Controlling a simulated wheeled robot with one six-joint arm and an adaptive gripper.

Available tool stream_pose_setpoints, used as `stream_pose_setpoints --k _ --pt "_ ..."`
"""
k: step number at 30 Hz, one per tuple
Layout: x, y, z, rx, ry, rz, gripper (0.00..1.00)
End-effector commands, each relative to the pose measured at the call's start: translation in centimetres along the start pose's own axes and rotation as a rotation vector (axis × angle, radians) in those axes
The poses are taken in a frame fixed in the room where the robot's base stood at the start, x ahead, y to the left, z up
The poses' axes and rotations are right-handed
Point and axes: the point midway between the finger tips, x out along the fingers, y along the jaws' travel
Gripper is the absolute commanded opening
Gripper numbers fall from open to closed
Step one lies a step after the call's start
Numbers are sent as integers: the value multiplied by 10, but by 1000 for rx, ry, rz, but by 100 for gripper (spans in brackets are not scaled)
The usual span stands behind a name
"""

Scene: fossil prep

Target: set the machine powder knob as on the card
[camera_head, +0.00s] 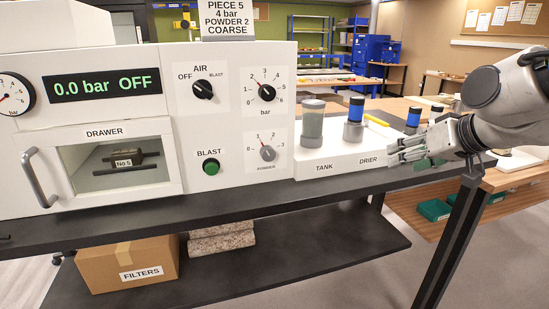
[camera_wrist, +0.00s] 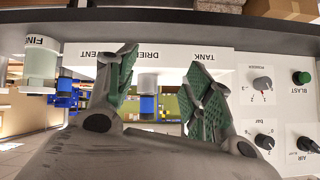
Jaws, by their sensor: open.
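The grey powder knob (camera_head: 267,153) is low on the machine's front panel, its pointer up and a little left, near the 1 mark. It also shows upside down at the right of the wrist view (camera_wrist: 262,84). The card (camera_head: 228,18) on top of the machine reads PIECE 5, 4 bar, POWDER 2, COARSE. My gripper (camera_head: 408,150) is open and empty, right of the powder knob and apart from it, by the DRIER end of the white base. In the wrist view its green-padded fingers (camera_wrist: 162,60) stand wide apart.
The black bar knob (camera_head: 266,92) is above the powder knob; the air knob (camera_head: 202,89) and green BLAST button (camera_head: 211,168) are left. The tank (camera_head: 312,122) and a blue-banded bottle (camera_head: 354,118) stand between panel and gripper. The display (camera_head: 108,85) reads 0.0 bar OFF.

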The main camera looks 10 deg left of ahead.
Motion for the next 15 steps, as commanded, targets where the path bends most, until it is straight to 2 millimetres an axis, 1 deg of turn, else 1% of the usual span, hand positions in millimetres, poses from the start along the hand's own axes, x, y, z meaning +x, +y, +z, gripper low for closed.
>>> stream_pose_setpoints --k 1,2,5,6,8,9,11,12,15 --pt "14 -17 -3 -12 23 -24 52" --pt "22 -27 -6 -17 43 -37 52" --pt "50 -66 -13 -31 121 -78 52" --pt "62 -85 -14 -39 158 -93 52" --pt "79 -117 -12 -52 224 -111 52" --pt "88 -140 -9 -64 272 -119 52" --pt "98 -171 -1 -83 349 -122 52" --pt "101 -190 6 -99 399 -121 52" --pt "100 -226 24 -138 512 -109 52"
